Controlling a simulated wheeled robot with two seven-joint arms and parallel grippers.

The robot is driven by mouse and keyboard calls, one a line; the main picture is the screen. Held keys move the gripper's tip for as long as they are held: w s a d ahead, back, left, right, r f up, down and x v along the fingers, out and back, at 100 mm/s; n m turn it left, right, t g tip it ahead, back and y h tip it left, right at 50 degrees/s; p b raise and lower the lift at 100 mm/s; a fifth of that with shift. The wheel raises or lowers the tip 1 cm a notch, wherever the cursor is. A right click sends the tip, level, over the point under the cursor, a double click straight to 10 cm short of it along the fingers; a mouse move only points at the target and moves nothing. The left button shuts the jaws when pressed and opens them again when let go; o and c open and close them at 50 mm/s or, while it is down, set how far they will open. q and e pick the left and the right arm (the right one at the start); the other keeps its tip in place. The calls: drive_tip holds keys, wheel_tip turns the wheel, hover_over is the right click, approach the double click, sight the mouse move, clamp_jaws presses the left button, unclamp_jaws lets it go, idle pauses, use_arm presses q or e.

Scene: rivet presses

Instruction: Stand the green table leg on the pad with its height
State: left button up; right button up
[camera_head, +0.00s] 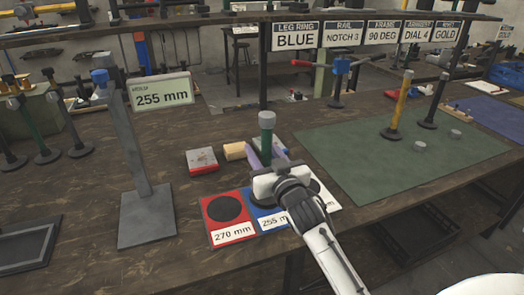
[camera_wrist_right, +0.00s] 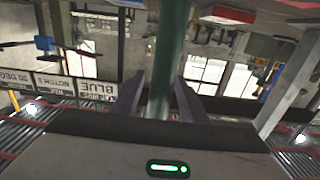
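The green table leg (camera_head: 267,143) with a grey cap stands upright behind my right gripper, over the blue 255 mm pad (camera_head: 265,220). Its lower part is hidden, so I cannot see its foot meet the pad. My right gripper (camera_head: 266,153) has a finger on each side of the leg. The right wrist view shows the green leg (camera_wrist_right: 166,60) between the two fingers, with a slight gap beside it; the gripper looks open. The gauge display (camera_head: 161,93) reads 255 mm. The red 270 mm pad (camera_head: 212,232) is bare. My left gripper is out of view.
The grey height gauge (camera_head: 147,215) stands left of the pads. A red-and-grey block (camera_head: 201,161) and a wooden block (camera_head: 235,151) lie behind them. A green mat (camera_head: 365,160) with a yellow leg (camera_head: 402,100) is to the right. A dark tray (camera_head: 25,246) sits front left.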

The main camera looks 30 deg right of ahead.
drive_tip(key=shift+r, duration=0.2)
drive_tip(key=shift+s+a, duration=0.1)
drive_tip(key=shift+s, duration=0.2)
drive_tip(key=v, duration=1.1)
drive_tip(key=shift+s, duration=0.2)
drive_tip(key=shift+f, duration=0.1)
